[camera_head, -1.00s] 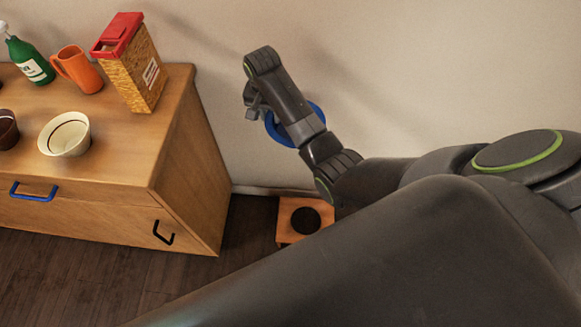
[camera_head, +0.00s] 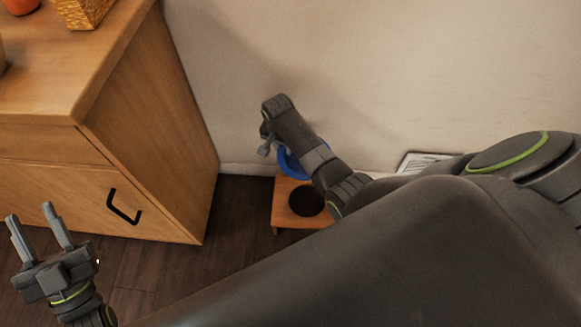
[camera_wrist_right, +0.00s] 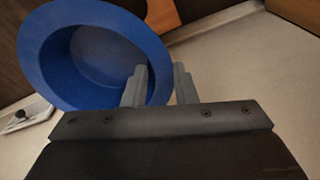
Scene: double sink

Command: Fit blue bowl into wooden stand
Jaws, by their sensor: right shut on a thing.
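The blue bowl (camera_head: 290,163) is gripped by my right gripper (camera_head: 266,143), partly hidden behind the arm in the head view. In the right wrist view the bowl (camera_wrist_right: 95,55) faces the camera with its hollow, and the right gripper's fingers (camera_wrist_right: 160,88) are shut on its rim. The wooden stand (camera_head: 283,215) is on the floor by the wall, with a dark round hole in its top. In the head view the bowl overlaps the stand's far edge; I cannot tell the height between them. My left gripper (camera_head: 38,232) is open and empty at the lower left.
A wooden cabinet (camera_head: 150,130) with a black handle stands left of the stand, with a gap of dark floor (camera_head: 235,215) between them. The wall (camera_head: 350,70) is close behind the stand. A white vent-like panel (camera_head: 420,160) is at the wall's foot on the right.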

